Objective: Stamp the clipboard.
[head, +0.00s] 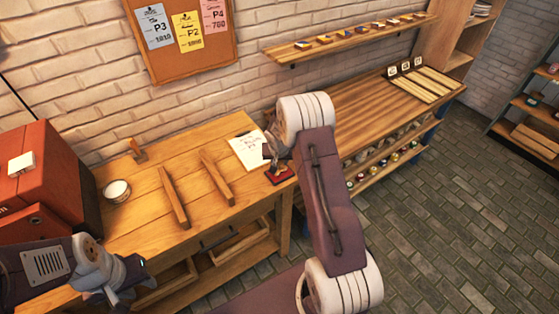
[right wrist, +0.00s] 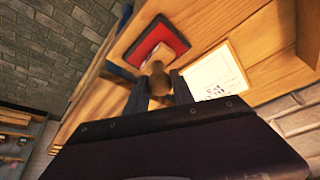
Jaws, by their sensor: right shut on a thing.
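The clipboard with a white sheet (head: 248,151) lies on the wooden workbench near its right end. It also shows in the right wrist view (right wrist: 214,80), with dark marks on the paper. A red ink pad (head: 283,177) lies at the bench's right front corner, and shows in the right wrist view (right wrist: 157,42). My right gripper (head: 274,158) is shut on a stamp with a round wooden handle (right wrist: 157,80), at the pad and beside the clipboard. The stamp's underside is hidden, so I cannot tell if it touches the pad. My left gripper (head: 125,283) is at lower left; its fingers are unclear.
Two wooden bars (head: 174,198) and a round white container (head: 117,191) stand on the bench. A red cabinet (head: 40,180) is at left. A second table (head: 365,110) with paint jars below adjoins at right.

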